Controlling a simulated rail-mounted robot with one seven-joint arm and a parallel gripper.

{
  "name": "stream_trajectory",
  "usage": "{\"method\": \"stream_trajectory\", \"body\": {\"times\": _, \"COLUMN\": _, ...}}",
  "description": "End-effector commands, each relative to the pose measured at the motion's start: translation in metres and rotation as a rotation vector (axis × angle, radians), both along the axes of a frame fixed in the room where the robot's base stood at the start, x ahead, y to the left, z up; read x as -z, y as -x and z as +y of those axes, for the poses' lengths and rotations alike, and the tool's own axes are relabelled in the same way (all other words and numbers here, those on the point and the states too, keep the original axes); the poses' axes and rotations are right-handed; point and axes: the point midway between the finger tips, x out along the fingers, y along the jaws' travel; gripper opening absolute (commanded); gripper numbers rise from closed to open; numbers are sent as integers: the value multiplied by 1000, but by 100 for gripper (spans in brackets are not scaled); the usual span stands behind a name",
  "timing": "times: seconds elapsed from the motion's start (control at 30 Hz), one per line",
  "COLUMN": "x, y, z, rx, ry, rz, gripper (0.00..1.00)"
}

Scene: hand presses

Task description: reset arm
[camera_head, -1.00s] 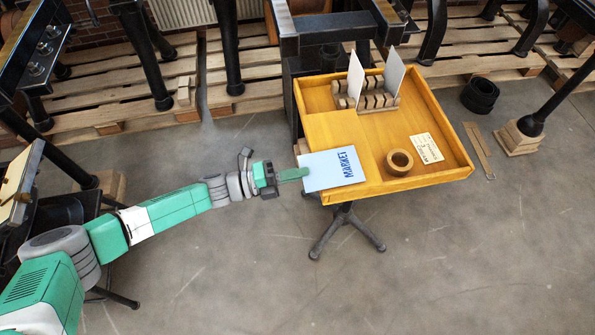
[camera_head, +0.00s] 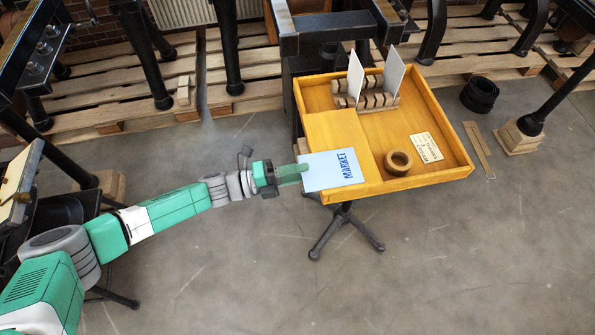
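My gripper (camera_head: 292,173) is at the left edge of a pale card (camera_head: 325,170) marked MARKET in blue. Its green fingers look spread apart, with their tips at the card's edge. Whether they still touch the card is too small to tell. The card lies flat on the front left panel of a yellow wooden tray table (camera_head: 438,178), overhanging its left edge a little. My arm reaches in from the lower left.
A wooden rack (camera_head: 372,100) holds two upright white cards (camera_head: 393,80) at the tray's back. A brown tape roll (camera_head: 398,162) and a cream label (camera_head: 426,148) lie in the tray. Dark press frames stand behind and at left. The floor in front is clear.

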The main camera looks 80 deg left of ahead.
Motion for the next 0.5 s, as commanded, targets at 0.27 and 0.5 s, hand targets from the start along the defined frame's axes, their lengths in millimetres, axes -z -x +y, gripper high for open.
{"method": "stream_trajectory", "body": {"times": 0.27, "x": 3, "y": 0, "z": 0, "rx": -1, "ry": 1, "rz": -1, "gripper": 33}}
{"method": "stream_trajectory", "body": {"times": 0.5, "x": 2, "y": 0, "z": 0, "rx": 0, "ry": 0, "rz": 0, "gripper": 33}}
